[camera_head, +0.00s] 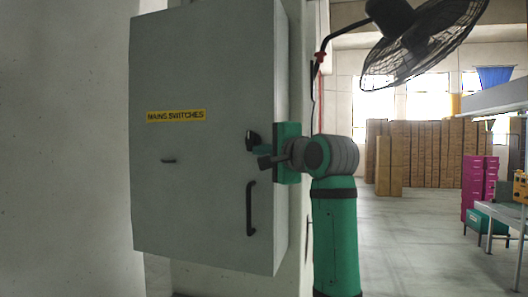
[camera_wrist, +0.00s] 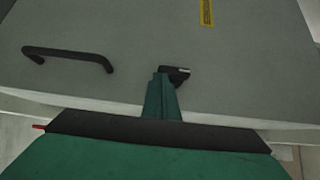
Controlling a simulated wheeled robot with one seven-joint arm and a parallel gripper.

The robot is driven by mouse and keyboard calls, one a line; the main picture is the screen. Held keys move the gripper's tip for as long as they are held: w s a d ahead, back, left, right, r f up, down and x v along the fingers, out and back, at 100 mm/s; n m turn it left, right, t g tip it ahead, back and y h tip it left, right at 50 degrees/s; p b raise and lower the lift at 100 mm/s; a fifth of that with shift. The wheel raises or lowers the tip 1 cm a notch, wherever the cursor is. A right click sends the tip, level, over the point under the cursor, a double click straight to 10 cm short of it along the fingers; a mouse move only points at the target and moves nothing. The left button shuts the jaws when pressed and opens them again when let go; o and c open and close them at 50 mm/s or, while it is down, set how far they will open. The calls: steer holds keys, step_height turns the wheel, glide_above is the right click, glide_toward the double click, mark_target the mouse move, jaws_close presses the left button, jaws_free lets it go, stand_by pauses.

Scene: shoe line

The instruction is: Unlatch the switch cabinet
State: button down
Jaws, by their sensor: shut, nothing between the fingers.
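The grey switch cabinet (camera_head: 200,70) hangs on the wall with its door closed, and its door fills much of the wrist view (camera_wrist: 120,25). A small black latch (camera_head: 251,140) sits near the door's right edge, and it also shows in the wrist view (camera_wrist: 182,72). A black bar handle (camera_head: 250,208) is below it, and shows at the upper left of the wrist view (camera_wrist: 68,54). My gripper (camera_head: 258,150) is shut and empty, its tips (camera_wrist: 163,82) right beside the latch. I cannot tell whether they touch it. The tips partly cover the latch's near end.
A yellow label (camera_head: 176,116) reading MAINS SWITCHES and a small dark piece (camera_head: 168,161) are on the door. A black fan (camera_head: 415,35) hangs at the upper right. Stacked cartons (camera_head: 430,150) stand far back. The floor (camera_head: 400,235) to the right is open.

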steer(key=shift+a+f+m+t+y, duration=0.25)
steer(key=shift+f+m+t+y, duration=0.1)
steer(key=shift+m+t, duration=0.3)
stand_by(0.4)
